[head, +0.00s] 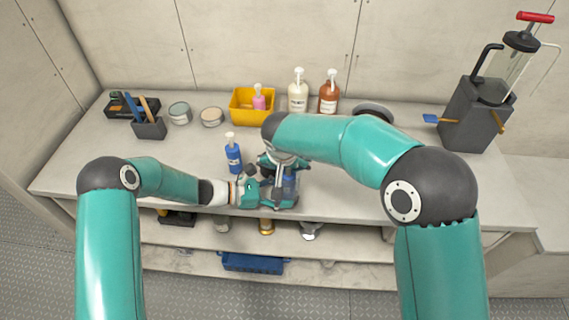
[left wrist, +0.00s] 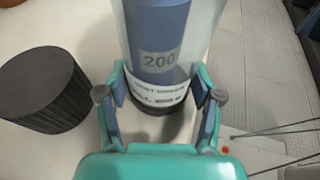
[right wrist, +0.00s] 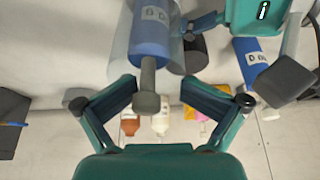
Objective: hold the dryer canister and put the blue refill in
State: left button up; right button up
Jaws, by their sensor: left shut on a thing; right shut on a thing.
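The dryer canister (left wrist: 203,30) is a clear upright cylinder with a dark base and a white label band. It stands on the bench, and my left gripper (left wrist: 160,100) is shut around its lower part. The canister shows small in the head view (head: 291,186). The blue refill (left wrist: 158,35), marked 200, is inside the clear wall. In the right wrist view the refill (right wrist: 150,38) has a grey stem and knob. My right gripper (right wrist: 158,92) is above the canister, shut on the refill's knob. My arm partly hides this in the head view. A black ribbed cap (left wrist: 42,88) lies beside the canister.
A blue pump bottle (head: 233,157) stands close behind my left gripper. Along the back are tins (head: 180,113), a yellow bin (head: 243,105), a white bottle (head: 298,95) and a brown bottle (head: 328,97). A grey pump unit (head: 472,115) stands at right. The bench's left front is clear.

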pick_arm(q)
jog(key=shift+w+a+f+t, duration=0.15)
jog(key=shift+w+a+t, duration=0.15)
jog(key=shift+a, duration=0.05)
pick_arm(e)
jog(key=shift+s+d+f, duration=0.15)
jog(key=shift+d+f, duration=0.05)
jog(key=shift+f, duration=0.05)
jog(key=shift+s+r, duration=0.1)
jog(key=shift+r, duration=0.15)
pick_arm(q)
jog(key=shift+s+d, duration=0.1)
jog(key=shift+d, duration=0.05)
pick_arm(e)
jog(key=v, duration=1.1)
jog(key=shift+a+r, duration=0.25)
jog(key=shift+r, duration=0.15)
pick_arm(q)
jog(key=o, duration=1.1)
